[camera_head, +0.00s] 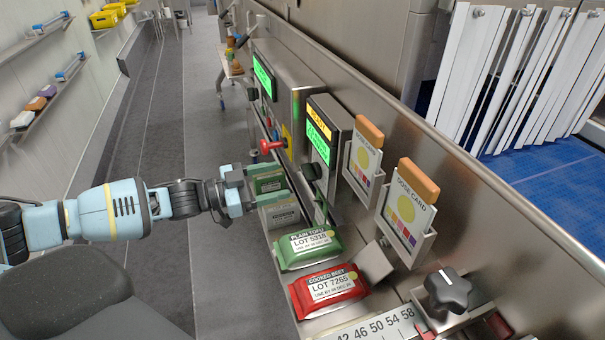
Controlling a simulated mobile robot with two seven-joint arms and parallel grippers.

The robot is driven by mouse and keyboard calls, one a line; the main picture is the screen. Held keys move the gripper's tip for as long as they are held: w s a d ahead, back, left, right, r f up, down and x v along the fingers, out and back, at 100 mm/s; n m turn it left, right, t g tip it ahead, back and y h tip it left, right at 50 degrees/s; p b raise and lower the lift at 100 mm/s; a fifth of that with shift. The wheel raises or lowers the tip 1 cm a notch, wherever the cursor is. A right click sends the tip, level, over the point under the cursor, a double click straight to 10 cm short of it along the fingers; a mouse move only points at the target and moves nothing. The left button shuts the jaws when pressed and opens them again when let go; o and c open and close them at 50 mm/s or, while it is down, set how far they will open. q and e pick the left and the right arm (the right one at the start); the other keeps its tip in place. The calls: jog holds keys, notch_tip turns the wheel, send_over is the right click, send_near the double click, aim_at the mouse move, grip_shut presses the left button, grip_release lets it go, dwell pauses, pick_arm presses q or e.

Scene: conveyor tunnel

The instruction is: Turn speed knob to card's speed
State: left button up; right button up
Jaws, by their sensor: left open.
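A black lobed knob (447,290) stands on the metal machine at the lower right. Near it is a white scale (375,330) marked 42, 46, 50, 54 and 58, cut off by the bottom edge. A dose card (408,208) with an orange top, yellow disc and colour patches sits in a holder left of and above the knob. A similar card (366,158) sits behind it; its small print is unreadable. My left gripper (262,192) is open beside two card-like pieces at the machine's side, well left of the knob. Contact is unclear. My right gripper is not in view.
White strips (520,75) hang over a blue belt (555,180). Floor at left is clear.

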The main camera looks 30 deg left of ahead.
aim_at(311, 172)
pick_arm(q)
jog(key=x, duration=0.7)
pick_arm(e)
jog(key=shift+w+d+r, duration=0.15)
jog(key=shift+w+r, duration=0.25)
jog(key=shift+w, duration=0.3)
pick_arm(q)
jog(key=c, duration=0.7)
jog(key=shift+c, duration=1.4)
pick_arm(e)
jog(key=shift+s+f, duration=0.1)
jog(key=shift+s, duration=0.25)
pick_arm(q)
jog(key=shift+p, duration=0.3)
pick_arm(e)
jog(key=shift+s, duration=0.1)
